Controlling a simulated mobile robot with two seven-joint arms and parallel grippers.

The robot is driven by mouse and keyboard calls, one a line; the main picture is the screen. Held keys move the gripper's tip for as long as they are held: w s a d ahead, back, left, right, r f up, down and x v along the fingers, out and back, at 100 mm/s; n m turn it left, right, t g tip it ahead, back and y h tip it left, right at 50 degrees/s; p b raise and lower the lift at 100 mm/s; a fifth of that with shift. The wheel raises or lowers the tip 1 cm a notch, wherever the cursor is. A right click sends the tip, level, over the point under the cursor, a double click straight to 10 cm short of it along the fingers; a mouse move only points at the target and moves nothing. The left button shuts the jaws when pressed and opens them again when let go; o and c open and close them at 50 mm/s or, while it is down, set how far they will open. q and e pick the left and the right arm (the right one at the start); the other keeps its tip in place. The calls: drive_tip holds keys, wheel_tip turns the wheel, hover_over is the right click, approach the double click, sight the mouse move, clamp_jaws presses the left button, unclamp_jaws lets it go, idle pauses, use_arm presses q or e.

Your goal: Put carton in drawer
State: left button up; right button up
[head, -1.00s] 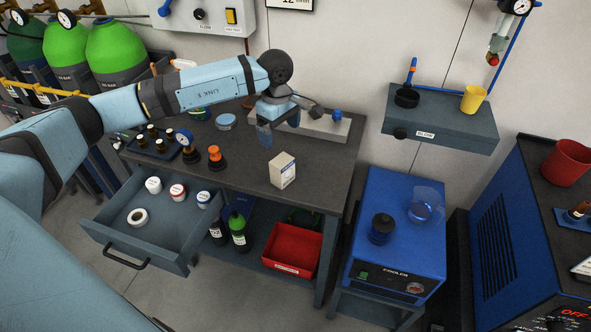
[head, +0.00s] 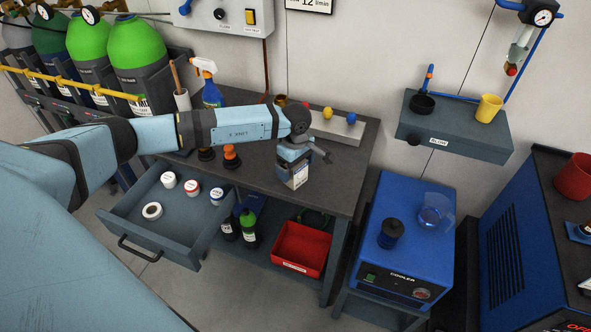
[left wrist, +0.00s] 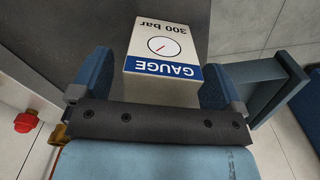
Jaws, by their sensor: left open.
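The carton (head: 297,177) is a small white box with a blue band, upright on the dark bench top near its front edge. In the left wrist view the carton (left wrist: 165,50) shows a gauge picture and the word GAUGE, between the two blue fingers. My left gripper (head: 294,168) is above and around the carton, open, with a finger on either side; whether they touch it is hard to tell. My right gripper is out of view.
Orange-topped (head: 231,156) and other small items stand on the bench left of the carton, partly behind my arm. A spray bottle (head: 211,92) stands behind. A red bin (head: 301,249) is on the shelf below. A blue cooler (head: 400,235) stands right of the bench.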

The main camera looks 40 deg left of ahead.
use_arm(q)
drive_tip(key=shift+f, duration=0.75)
drive_tip(key=c, duration=1.2)
drive_tip(key=shift+o, duration=0.2)
drive_tip(key=shift+a+r, duration=0.1)
